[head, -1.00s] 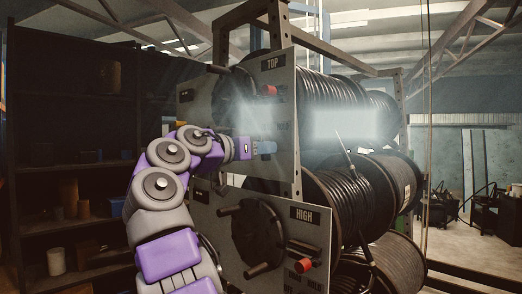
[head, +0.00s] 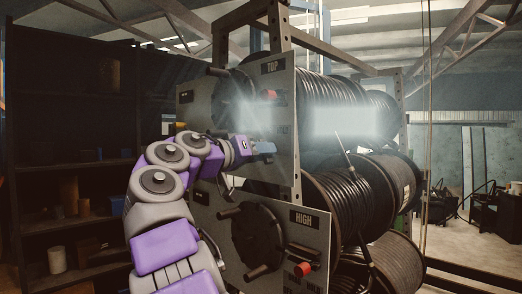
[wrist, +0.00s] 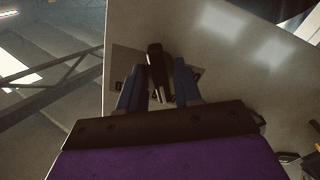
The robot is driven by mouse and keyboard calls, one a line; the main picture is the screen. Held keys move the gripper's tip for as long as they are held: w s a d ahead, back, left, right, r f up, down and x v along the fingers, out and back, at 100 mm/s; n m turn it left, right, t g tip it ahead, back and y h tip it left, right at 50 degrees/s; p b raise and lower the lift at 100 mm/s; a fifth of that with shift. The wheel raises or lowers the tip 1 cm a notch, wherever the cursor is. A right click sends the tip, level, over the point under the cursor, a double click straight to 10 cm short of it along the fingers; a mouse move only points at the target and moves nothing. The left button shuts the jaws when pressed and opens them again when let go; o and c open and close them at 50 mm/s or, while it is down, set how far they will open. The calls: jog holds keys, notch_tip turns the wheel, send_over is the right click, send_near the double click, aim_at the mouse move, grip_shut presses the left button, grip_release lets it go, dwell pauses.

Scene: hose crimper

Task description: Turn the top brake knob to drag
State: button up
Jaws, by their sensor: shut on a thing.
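My gripper (head: 264,147) is at the upper steel panel (head: 284,165), below the TOP label (head: 273,67). In the wrist view its two blue fingers (wrist: 160,84) are shut around a dark bar-shaped knob (wrist: 156,62), which stands on a small grey plate (wrist: 128,62). Small dark marks show on the plate on either side of the fingers. In the head view my gripper hides this knob, and its setting cannot be read. A red-ended part (head: 269,94) shows on the same panel above my gripper, apart from it.
The lower panel (head: 318,238) has a HIGH label, a dark hand wheel (head: 257,235) and a red knob (head: 303,268). Large hose reels (head: 350,200) fill the rack on the right. Dark shelves (head: 70,165) stand at left. Open floor shows far right.

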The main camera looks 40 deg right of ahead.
jog(key=shift+n, duration=0.3)
jog(key=o, duration=0.7)
jog(key=shift+w, duration=0.1)
jog(key=shift+c, duration=0.2)
jog(key=shift+o, duration=0.3)
jog(key=shift+w, duration=0.1)
jog(key=shift+a, duration=0.15)
jog(key=s+a, duration=0.1)
jog(key=a, duration=1.6)
jog(key=shift+s+a, duration=0.15)
jog(key=shift+f, duration=0.1)
